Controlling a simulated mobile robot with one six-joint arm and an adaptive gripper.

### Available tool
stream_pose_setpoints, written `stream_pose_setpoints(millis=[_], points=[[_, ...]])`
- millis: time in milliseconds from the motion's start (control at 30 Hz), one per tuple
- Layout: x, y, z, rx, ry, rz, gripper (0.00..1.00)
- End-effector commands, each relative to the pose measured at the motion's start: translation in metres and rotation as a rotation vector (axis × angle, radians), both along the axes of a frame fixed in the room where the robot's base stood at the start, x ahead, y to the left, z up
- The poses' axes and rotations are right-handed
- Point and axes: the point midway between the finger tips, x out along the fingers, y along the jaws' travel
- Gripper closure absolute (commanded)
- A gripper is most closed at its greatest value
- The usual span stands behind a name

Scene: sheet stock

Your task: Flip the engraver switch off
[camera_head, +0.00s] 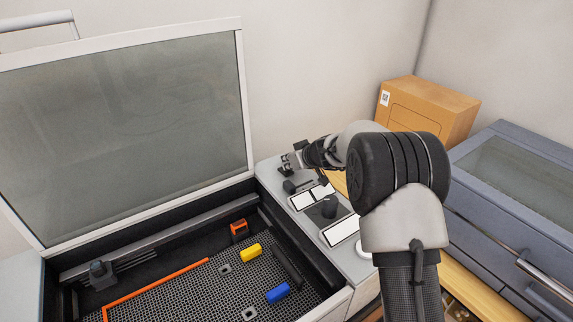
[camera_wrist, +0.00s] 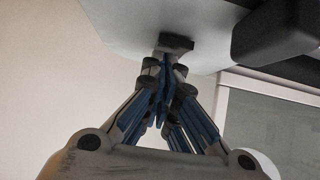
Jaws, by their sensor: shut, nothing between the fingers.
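The engraver (camera_head: 145,210) stands open, with its glass lid (camera_head: 125,125) raised. Its light control panel (camera_head: 345,262) runs along the right side of the bed. A small dark part, apparently the switch (camera_wrist: 176,43), sits on the panel in the wrist view. My gripper (camera_wrist: 164,62) is shut and empty, with its fingertips right at that dark part; I cannot tell whether they touch. In the head view my gripper (camera_head: 289,161) is over the far end of the panel, partly hidden by my arm. The switch's position cannot be read.
The bed holds a yellow block (camera_head: 251,251), a blue block (camera_head: 278,292) and an orange strip (camera_head: 155,287). A cardboard box (camera_head: 430,108) and a grey-blue case (camera_head: 515,190) stand at right.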

Motion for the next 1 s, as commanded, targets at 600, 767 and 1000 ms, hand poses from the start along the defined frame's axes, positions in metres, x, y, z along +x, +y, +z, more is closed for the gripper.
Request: stream_pose_setpoints(millis=[600,767,1000], points=[[-0.007,-0.004,0.0,-0.002,0.007,0.0,1.0],[-0.007,-0.004,0.026,-0.002,0.001,-0.001,1.0],[-0.034,-0.024,0.065,-0.001,-0.001,-0.004,1.0]])
